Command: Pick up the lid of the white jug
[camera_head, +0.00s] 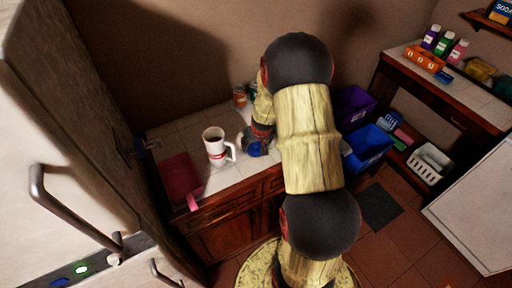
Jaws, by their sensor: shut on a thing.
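The white jug (217,154) stands upright on the tiled counter, with a red mark on its side and its handle to the right. Its top looks open and dark inside, with no lid on it. My gripper (254,144) is just right of the jug's handle, apart from the jug's body and above the counter. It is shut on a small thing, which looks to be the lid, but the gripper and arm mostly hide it. A pale edge and a blue patch show there; I cannot tell which belongs to the lid.
A red tray (178,178) lies left of the jug. Small cans (240,97) stand behind, near the wall. Purple (352,104) and blue (368,143) bins are right of my arm. A white basket (430,163) stands farther right. A refrigerator-like door fills the left foreground.

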